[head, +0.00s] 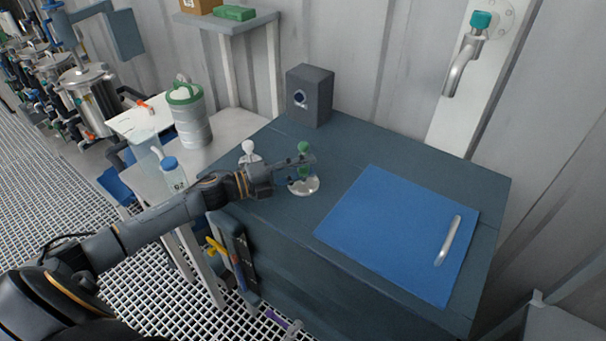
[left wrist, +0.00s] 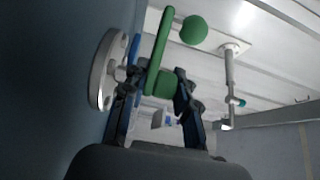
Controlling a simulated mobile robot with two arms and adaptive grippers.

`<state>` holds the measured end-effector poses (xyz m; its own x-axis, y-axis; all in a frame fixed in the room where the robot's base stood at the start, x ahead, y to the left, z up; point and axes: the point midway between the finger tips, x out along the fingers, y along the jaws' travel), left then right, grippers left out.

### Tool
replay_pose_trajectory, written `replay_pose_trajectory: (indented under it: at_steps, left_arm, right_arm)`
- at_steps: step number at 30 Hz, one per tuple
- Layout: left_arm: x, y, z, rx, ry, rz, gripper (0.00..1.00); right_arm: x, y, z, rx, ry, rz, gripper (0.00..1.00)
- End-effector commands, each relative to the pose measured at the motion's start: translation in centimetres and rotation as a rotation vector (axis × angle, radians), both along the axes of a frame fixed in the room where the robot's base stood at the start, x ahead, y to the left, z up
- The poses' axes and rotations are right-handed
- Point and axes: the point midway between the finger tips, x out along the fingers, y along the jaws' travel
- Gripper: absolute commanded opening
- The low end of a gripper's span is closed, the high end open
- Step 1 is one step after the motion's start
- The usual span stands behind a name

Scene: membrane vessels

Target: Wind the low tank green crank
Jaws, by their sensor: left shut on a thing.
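The green crank (head: 304,147) stands on a round pale metal base (head: 304,187) on the dark blue-grey cabinet top. In the left wrist view the green crank (left wrist: 163,45) shows as an arm with a round green knob (left wrist: 193,30) beside the pale base disc (left wrist: 103,70). My left gripper (head: 298,168) is at the crank just above the base; in the left wrist view its fingers (left wrist: 160,90) are shut on the crank's green lower part. The fingers partly hide the crank in the head view. My right gripper is in neither view.
A blue lid (head: 375,220) with a metal handle (head: 447,241) covers the right of the cabinet top. A dark box (head: 310,95) stands at the back. A teal-capped tap (head: 466,50) is on the wall.

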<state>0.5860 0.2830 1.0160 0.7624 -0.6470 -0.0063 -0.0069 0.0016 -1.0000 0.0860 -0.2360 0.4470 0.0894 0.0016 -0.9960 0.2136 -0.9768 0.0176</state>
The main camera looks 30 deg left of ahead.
Motion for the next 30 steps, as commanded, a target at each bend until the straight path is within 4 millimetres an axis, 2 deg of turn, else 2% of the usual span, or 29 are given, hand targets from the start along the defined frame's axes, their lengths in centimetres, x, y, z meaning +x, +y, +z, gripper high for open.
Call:
replay_pose_trajectory:
  at_steps: [1,7,24,25,27,30]
  left_arm:
    - [0.4,0.2,0.7,-0.001,-0.020,-0.022,0.00]
    - [0.4,0.1,0.9,-0.005,-0.019,-0.091,0.00]
    - [0.4,0.0,1.1,-0.009,-0.018,-0.121,0.00]
    - [0.4,0.0,1.1,-0.009,-0.018,-0.121,0.33]
    - [0.4,0.1,1.1,-0.008,-0.017,-0.121,0.44]
    - [0.3,0.1,1.0,-0.007,-0.015,-0.121,0.44]
  right_arm:
    - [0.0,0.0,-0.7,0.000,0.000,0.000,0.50]
    - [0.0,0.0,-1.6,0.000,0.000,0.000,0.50]
    - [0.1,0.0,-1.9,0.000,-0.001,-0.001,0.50]
    - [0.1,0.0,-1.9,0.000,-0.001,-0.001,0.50]
    - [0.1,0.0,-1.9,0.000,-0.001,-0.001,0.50]
    - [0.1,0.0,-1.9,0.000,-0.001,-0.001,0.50]
